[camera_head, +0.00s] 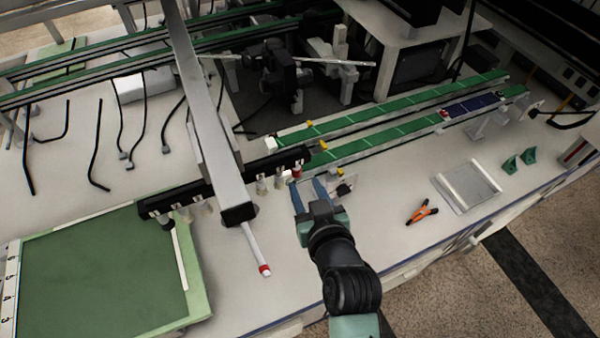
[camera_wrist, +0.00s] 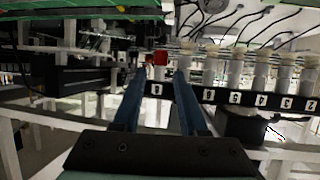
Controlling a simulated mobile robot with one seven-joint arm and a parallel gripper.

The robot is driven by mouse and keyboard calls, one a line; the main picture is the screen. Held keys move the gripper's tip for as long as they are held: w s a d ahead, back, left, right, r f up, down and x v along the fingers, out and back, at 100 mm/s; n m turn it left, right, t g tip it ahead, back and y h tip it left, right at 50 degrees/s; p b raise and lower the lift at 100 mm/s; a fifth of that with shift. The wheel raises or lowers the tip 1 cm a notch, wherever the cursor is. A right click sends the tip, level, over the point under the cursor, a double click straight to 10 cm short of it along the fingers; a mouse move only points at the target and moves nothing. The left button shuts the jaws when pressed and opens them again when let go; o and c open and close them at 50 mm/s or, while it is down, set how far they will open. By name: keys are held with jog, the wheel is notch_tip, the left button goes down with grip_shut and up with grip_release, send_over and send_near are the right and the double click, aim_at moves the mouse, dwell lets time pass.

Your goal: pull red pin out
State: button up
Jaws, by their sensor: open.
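A small red pin (camera_wrist: 160,58) shows in the wrist view at the end of a black bar with numbered labels, between and just beyond my fingertips. In the head view the red pin (camera_head: 296,171) is a small red spot at the right end of that black bar (camera_head: 230,182). My gripper (camera_head: 309,186) is open, its two blue fingers pointing at the pin from the front. In the wrist view my gripper (camera_wrist: 159,76) has a clear gap between its fingers and holds nothing. Whether a finger touches the pin cannot be told.
Several pale cylinders (camera_wrist: 233,70) line the bar. A grey beam (camera_head: 208,120) crosses above it, with a red-tipped white rod (camera_head: 257,250) below. Green rails (camera_head: 390,120) run behind. Orange-handled pliers (camera_head: 422,211) and a grey tray (camera_head: 467,187) lie right on the bench.

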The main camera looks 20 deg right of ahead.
aim_at(298, 172)
jog(key=shift+x, duration=3.05)
grip_shut()
